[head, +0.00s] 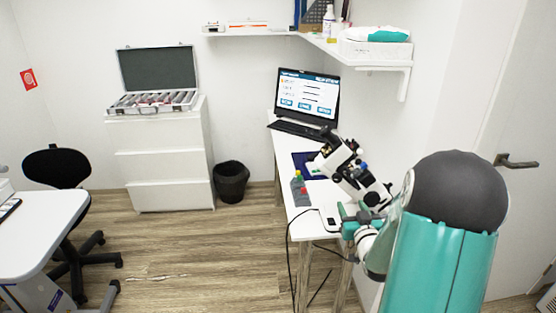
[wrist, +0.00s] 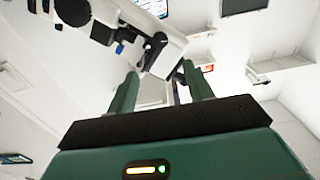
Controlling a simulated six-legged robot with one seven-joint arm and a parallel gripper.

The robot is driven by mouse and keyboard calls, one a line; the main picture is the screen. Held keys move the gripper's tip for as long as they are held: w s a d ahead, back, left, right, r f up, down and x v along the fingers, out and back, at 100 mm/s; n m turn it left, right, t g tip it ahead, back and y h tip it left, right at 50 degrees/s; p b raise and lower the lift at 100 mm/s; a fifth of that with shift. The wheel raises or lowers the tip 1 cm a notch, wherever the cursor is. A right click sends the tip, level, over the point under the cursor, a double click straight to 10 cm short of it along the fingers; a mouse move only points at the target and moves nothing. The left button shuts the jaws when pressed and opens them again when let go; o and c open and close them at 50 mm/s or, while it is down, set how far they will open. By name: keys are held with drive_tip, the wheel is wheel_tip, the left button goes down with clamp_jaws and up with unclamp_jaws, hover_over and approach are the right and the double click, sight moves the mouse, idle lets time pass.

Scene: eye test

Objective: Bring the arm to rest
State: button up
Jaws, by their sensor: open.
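My gripper (head: 352,222) is at the right in the head view, low over the near end of the white desk (head: 292,167), close to a black-and-white optical instrument (head: 345,165). In the wrist view my gripper (wrist: 161,70) shows two green fingers standing apart. No object is held between them. Part of the white-and-black instrument (wrist: 165,52) shows behind the gap. I cannot tell whether the fingers touch it. My teal and dark grey arm parts hide some of the near right side.
Corner shelves (head: 385,65) hang above. A black bin (head: 231,181) stands by white drawers (head: 160,165). A chair (head: 55,168) and table (head: 40,235) are left. The middle floor is clear.

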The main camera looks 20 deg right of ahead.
drive_tip(key=s+a+r+n+g+y, duration=0.1)
drive_tip(key=a+r+g, duration=0.25)
drive_tip(key=a, duration=0.45)
drive_tip(key=s+a+r+g, duration=0.2)
drive_tip(key=a+r+g, duration=0.1)
drive_tip(key=a+r, duration=0.3)
drive_tip(key=s+a+r+n+g+y, duration=0.2)
drive_tip(key=s+a+g+y, duration=0.2)
drive_tip(key=s+a, duration=1.2)
drive_tip(key=s+g, duration=0.1)
drive_tip(key=s, duration=0.2)
drive_tip(key=shift+s+a, duration=0.25)
drive_tip(key=shift+a, duration=0.1)
drive_tip(key=shift+d, duration=0.1)
